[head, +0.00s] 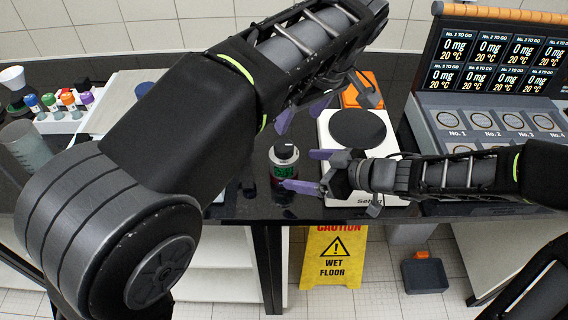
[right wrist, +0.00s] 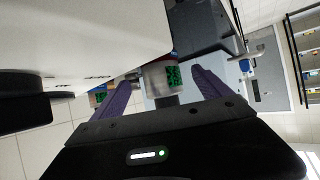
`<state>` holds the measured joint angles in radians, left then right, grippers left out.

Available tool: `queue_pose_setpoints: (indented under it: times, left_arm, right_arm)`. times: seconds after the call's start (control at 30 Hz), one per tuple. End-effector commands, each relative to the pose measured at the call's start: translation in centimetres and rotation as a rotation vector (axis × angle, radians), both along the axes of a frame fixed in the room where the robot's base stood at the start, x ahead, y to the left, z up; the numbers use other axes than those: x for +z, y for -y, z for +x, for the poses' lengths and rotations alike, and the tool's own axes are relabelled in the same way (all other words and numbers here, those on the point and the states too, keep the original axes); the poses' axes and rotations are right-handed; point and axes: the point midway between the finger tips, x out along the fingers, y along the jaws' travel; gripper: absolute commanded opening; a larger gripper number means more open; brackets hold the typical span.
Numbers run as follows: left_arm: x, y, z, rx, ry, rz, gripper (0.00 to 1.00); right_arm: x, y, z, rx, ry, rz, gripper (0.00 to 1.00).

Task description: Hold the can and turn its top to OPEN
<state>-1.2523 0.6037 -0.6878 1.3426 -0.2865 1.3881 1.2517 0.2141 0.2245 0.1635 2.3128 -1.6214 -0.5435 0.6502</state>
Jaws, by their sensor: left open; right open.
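The can (head: 284,164) stands upright on the dark bench, with a grey-and-black top, a green-lettered label and red lower down. My right gripper (head: 308,171) is open just to the right of it. In the right wrist view the can (right wrist: 163,77) appears between the two spread fingers, with a gap on each side. My left gripper (head: 301,113) is open above and behind the can, its fingers pointing down, apart from it. Which way the top is turned is too small to read.
A white balance (head: 385,147) with a black round pan stands right of the can, under my right gripper. An orange object (head: 362,92) lies behind it. A rack of colour-capped tubes (head: 62,114) is at left. A display console (head: 490,62) is at right. The bench's front edge is close to the can.

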Motion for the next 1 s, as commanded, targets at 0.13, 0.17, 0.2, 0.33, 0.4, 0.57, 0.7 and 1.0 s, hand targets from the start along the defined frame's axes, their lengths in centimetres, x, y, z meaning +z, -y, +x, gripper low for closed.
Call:
queue_pose_setpoints:
  times: [0.13, 0.17, 0.2, 0.33, 0.4, 0.57, 0.7, 1.0]
  left_arm:
    - [0.0, 0.0, 0.0, 0.0, 0.0, 0.0, 0.63]
    - [0.0, 0.0, 0.0, 0.0, 0.0, 0.0, 0.63]
    - [0.0, 0.0, 0.0, 0.0, 0.0, 0.0, 0.63]
    - [0.0, 0.0, 0.0, 0.0, 0.0, 0.0, 0.63]
    - [0.0, 0.0, 0.0, 0.0, 0.0, 0.0, 0.63]
    - [0.0, 0.0, 0.0, 0.0, 0.0, 0.0, 0.63]
    - [0.0, 0.0, 0.0, 0.0, 0.0, 0.0, 0.63]
    - [0.0, 0.0, 0.0, 0.0, 0.0, 0.0, 0.63]
  right_arm:
    - [1.5, 2.3, -1.5, -0.003, 0.003, -0.002, 0.88]
    - [1.8, 2.7, -1.7, -0.003, 0.003, -0.001, 0.88]
    - [2.1, 3.1, -2.0, -0.002, 0.004, -0.002, 0.88]
    - [2.6, 4.0, -2.7, -0.002, 0.001, -0.001, 0.88]
    - [2.8, 4.2, -2.9, -0.001, 0.0, 0.0, 0.88]
    - [2.8, 4.3, -2.9, 0.0, -0.001, 0.0, 0.88]
    - [2.8, 4.3, -2.9, 0.0, -0.001, 0.0, 0.88]
    - [2.8, 4.2, -2.9, 0.0, -0.001, 0.0, 0.88]
